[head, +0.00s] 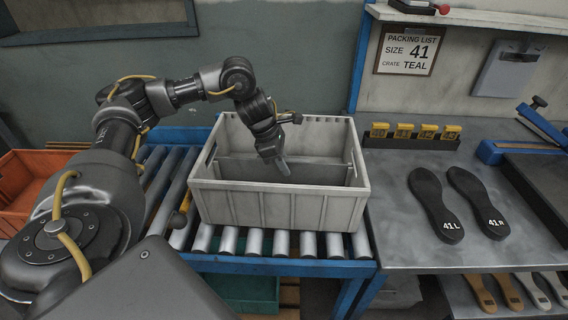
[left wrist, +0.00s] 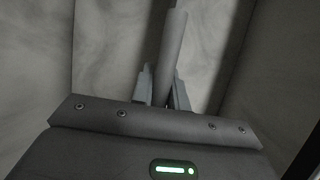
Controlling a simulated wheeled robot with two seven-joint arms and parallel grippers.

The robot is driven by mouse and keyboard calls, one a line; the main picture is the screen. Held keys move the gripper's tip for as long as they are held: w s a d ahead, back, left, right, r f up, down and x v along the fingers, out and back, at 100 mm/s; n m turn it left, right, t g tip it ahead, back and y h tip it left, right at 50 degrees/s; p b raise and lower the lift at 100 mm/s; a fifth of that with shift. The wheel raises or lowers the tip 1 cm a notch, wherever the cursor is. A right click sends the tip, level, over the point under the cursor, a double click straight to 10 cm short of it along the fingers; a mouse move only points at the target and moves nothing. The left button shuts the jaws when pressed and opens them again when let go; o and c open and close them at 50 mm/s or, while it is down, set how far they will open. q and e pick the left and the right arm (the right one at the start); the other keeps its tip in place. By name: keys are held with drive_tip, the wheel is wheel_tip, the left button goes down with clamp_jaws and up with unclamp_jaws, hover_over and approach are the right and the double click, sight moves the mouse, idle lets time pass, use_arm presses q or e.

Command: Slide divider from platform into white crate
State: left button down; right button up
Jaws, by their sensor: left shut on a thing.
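The white crate (head: 262,203) stands on the roller conveyor, open at the top. A grey divider (head: 235,171) stands inside it, running from left to right across the middle, its top edge below the rim. My left gripper (head: 283,168) reaches down into the crate and is shut on the divider's upper edge. In the left wrist view the gripper's fingers (left wrist: 163,88) close on both sides of the divider (left wrist: 173,45), seen edge-on, with the pale crate walls around it. How far down the divider sits is hidden. My right gripper is not in view.
The conveyor (head: 255,243) has a blue frame. To the right, a grey bench (head: 390,238) holds two black soles (head: 435,205) marked 41L and 41R, and yellow tags (head: 404,131). A packing list (head: 408,49) reads size 41, crate teal. An orange crate (head: 22,178) is at left.

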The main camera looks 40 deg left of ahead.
use_arm(q)
drive_tip(key=c, duration=1.3)
unclamp_jaws()
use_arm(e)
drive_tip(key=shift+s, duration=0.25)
use_arm(q)
drive_tip(key=shift+r, duration=0.15)
drive_tip(key=v, duration=0.5)
drive_tip(key=shift+a+r, duration=0.2)
drive_tip(key=shift+r, duration=0.15)
drive_tip(key=p+v, duration=0.1)
drive_tip(key=v, duration=0.3)
drive_tip(key=shift+s+r+p, duration=0.1)
drive_tip(key=shift+p, duration=0.3)
drive_tip(key=shift+s+r, duration=0.1)
drive_tip(key=shift+r, duration=0.2)
drive_tip(key=shift+a, duration=0.1)
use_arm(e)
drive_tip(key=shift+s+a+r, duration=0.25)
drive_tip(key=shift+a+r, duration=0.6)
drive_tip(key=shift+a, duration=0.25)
